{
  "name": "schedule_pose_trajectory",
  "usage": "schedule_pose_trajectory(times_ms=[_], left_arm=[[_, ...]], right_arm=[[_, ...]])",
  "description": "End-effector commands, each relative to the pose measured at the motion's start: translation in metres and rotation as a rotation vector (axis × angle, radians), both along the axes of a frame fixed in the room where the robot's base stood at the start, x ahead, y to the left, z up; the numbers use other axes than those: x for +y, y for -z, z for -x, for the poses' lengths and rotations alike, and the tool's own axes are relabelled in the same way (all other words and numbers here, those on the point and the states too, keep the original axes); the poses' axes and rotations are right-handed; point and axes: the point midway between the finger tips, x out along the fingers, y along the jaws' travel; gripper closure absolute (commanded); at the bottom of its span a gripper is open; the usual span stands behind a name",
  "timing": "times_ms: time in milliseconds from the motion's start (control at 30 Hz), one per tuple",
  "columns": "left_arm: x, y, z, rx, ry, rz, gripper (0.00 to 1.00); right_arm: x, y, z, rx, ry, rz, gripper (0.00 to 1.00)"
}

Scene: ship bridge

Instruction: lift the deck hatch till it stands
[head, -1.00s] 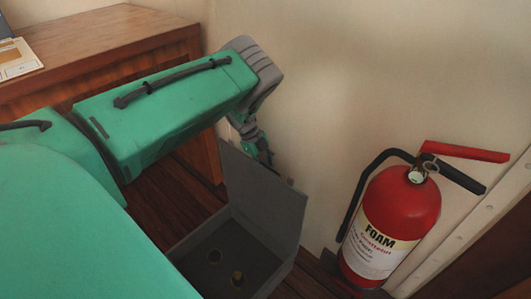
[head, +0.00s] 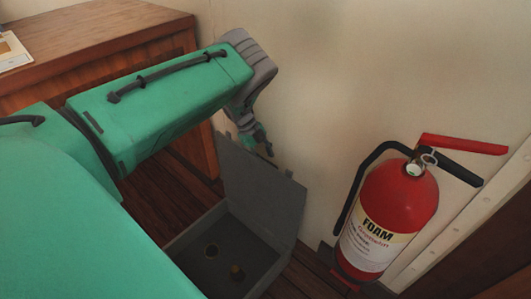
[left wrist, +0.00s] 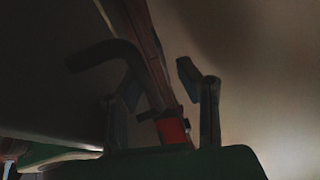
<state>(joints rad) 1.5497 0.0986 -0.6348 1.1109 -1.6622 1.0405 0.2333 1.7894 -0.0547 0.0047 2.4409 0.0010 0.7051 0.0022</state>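The deck hatch lid (head: 262,195) is a grey panel standing up steeply from its grey frame (head: 190,238), close to the wall, in the head view. The hatch is open, and its dark recess shows below the lid. My left gripper (head: 260,143) is at the lid's top edge, by the wall; I cannot tell whether it touches the lid. In the dim left wrist view the left gripper's fingers (left wrist: 160,82) are spread apart with nothing held between them. My right gripper is not in view.
A red foam fire extinguisher (head: 392,215) stands right of the hatch against the wall. A wooden desk (head: 100,45) is at the upper left. Two small round fittings show inside the recess. Dark plank floor (head: 150,200) lies around the hatch.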

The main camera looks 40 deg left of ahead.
Motion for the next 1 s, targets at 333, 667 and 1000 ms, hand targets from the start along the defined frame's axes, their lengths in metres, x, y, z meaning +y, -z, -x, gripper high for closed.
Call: schedule_pose_trajectory(times_ms=[333,667,1000], left_arm=[[0.008,-0.020,0.003,0.000,0.000,0.000,0.69],[0.035,-0.083,0.014,-0.003,-0.001,0.000,0.69],[0.048,-0.107,0.020,0.001,0.000,0.001,0.69]], right_arm=[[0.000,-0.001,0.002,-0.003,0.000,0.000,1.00],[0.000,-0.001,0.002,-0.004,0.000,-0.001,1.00],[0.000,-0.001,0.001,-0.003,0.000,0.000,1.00]])
